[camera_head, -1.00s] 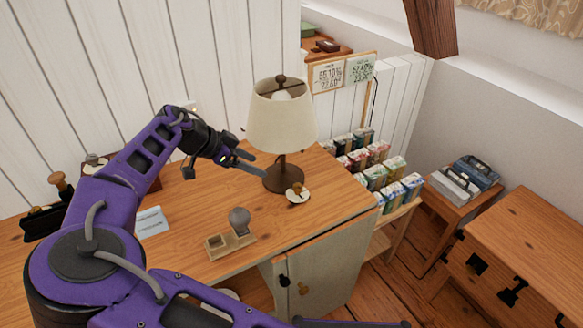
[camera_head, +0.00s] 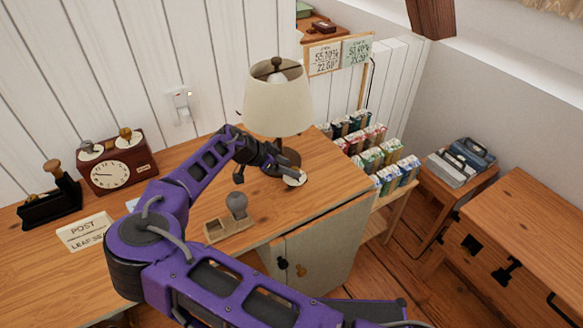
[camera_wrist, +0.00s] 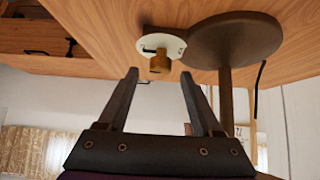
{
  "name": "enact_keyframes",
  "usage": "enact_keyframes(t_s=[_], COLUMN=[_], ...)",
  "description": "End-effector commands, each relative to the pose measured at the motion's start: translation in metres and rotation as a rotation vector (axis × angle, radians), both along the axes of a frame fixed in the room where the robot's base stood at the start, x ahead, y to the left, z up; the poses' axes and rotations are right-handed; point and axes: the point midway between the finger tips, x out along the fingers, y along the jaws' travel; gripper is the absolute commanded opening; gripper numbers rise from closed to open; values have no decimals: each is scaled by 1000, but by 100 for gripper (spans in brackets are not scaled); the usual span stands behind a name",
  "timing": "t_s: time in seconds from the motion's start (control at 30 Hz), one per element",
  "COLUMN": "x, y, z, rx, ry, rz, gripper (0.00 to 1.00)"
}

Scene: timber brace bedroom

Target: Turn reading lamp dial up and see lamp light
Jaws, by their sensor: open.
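The reading lamp (camera_head: 277,105) stands on the wooden desk, with a cream shade and a dark round base; no clear glow shows on it. The base (camera_wrist: 236,42) also shows in the wrist view. Beside it lies a small white dial plate (camera_head: 296,180) with a brass knob (camera_wrist: 160,64). My gripper (camera_head: 283,170) is at the lamp's foot by the dial, partly covering it. In the wrist view, my open fingers (camera_wrist: 160,76) point at the knob, which appears centred between the tips. Whether they touch it, I cannot tell.
A stamp holder (camera_head: 230,227) lies on the desk (camera_head: 328,185) near the front. A clock (camera_head: 112,172) stands at the left, with a wall switch (camera_head: 181,105) above the desk. Several small cartons (camera_head: 375,150) fill a rack to the right.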

Motion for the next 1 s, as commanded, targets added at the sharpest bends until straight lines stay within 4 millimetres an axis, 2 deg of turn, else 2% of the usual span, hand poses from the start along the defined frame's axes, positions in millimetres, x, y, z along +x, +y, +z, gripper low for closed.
enact_keyframes(t_s=[0.2,0.5,0.87,1.0], x=[7,8,8,8], y=[-10,-11,-11,-11], z=[-12,-13,-13,-13], rx=[-1,0,0,0], ry=[1,0,-1,-1], rz=[0,1,1,1], gripper=[66,65,0,0])
